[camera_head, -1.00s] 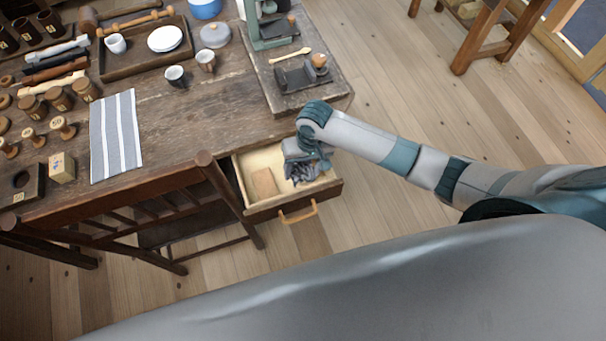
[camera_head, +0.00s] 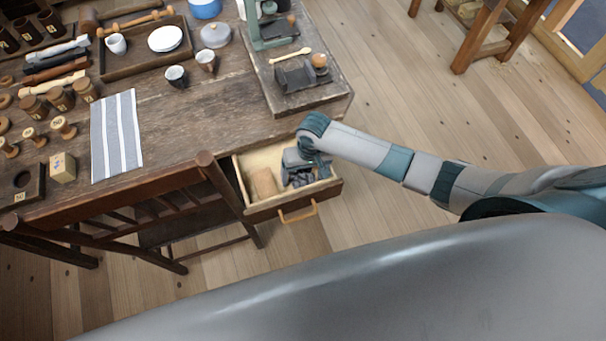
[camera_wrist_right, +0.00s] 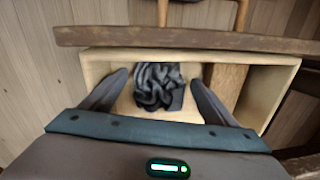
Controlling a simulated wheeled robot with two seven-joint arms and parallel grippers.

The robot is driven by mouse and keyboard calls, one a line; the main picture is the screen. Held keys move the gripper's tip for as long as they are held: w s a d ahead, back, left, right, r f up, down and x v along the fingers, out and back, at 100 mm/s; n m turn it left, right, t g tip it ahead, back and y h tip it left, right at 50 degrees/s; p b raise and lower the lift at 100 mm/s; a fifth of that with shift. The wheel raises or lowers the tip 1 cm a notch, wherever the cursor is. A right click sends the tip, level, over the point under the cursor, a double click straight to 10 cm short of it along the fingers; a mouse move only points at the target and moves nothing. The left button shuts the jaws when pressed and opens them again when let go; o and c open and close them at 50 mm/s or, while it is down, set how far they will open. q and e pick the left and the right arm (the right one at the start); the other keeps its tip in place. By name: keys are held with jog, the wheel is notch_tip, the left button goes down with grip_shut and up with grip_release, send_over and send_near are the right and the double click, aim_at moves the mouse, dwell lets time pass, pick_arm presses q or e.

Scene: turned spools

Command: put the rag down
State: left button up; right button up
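The rag is a crumpled dark grey striped cloth (camera_wrist_right: 158,87) lying in the open drawer (camera_head: 328,187). It lies on the drawer floor in the right wrist view, between the spread fingers of my right gripper (camera_wrist_right: 160,77) and not pinched by them. In the head view my right gripper (camera_head: 302,165) is inside the drawer's outline, over the rag, and partly hides it. My left gripper is not in view.
A wooden block (camera_head: 263,183) lies in the drawer beside the rag. A flat striped cloth (camera_head: 116,136) lies on the worn table (camera_head: 200,118). A board with a green device (camera_head: 268,30) stands above the drawer. A chair (camera_head: 205,165) stands left of it.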

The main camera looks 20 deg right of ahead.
aim_at(307, 177)
notch_tip(307, 177, up, 12)
jog(key=d, duration=0.1)
jog(key=shift+d+b, duration=0.2)
jog(key=shift+b, duration=0.15)
dwell(0.4)
dwell(0.7)
